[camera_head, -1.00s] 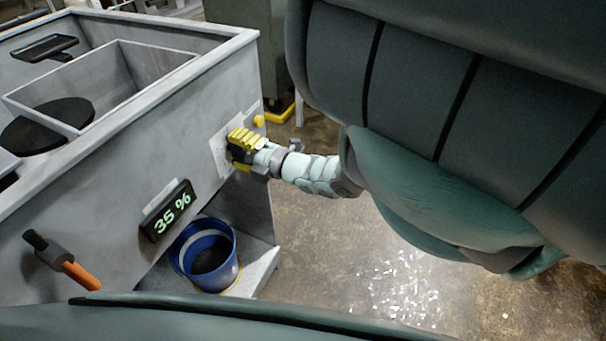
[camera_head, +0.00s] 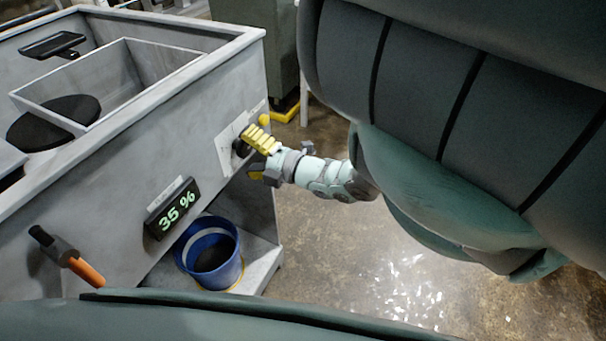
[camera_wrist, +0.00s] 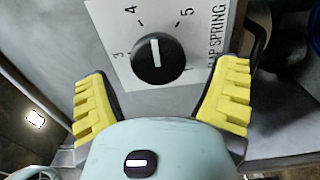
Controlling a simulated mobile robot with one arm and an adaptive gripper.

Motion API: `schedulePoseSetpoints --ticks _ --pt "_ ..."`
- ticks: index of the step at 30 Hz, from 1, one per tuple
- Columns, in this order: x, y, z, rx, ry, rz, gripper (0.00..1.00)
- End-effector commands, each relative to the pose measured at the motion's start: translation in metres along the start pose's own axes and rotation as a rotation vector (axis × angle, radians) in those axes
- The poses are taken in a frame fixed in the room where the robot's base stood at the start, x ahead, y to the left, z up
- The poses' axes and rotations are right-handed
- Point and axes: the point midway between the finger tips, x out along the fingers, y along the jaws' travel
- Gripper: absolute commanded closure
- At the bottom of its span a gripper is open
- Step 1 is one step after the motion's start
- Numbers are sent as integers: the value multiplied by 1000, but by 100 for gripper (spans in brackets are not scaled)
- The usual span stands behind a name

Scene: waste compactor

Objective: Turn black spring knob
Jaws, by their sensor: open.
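The black spring knob (camera_wrist: 158,60) is round with a white pointer line and sits on a white dial plate (camera_wrist: 122,22) marked 3, 4, 5 and "SPRING". In the wrist view its pointer lies toward the 4. My gripper (camera_wrist: 163,100) is open, its yellow ribbed fingers apart on either side of the knob and a little short of it. In the head view my gripper (camera_head: 262,156) is at the machine's side panel, just in front of the knob (camera_head: 241,147), which is partly hidden by a finger.
A display (camera_head: 172,207) reads 35 %. A blue bucket (camera_head: 212,255) stands below on a ledge. An orange-handled lever (camera_head: 68,257) sticks out at the lower left.

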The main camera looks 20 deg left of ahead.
Motion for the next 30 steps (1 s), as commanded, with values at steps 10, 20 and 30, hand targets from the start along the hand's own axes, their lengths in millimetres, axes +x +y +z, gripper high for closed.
schedulePoseSetpoints --ticks 10,20,30 --pt "-76 0 7 0 -24 -1 14" --pt "-99 1 6 -1 -23 3 14" --pt "-99 1 6 -2 -23 2 14"
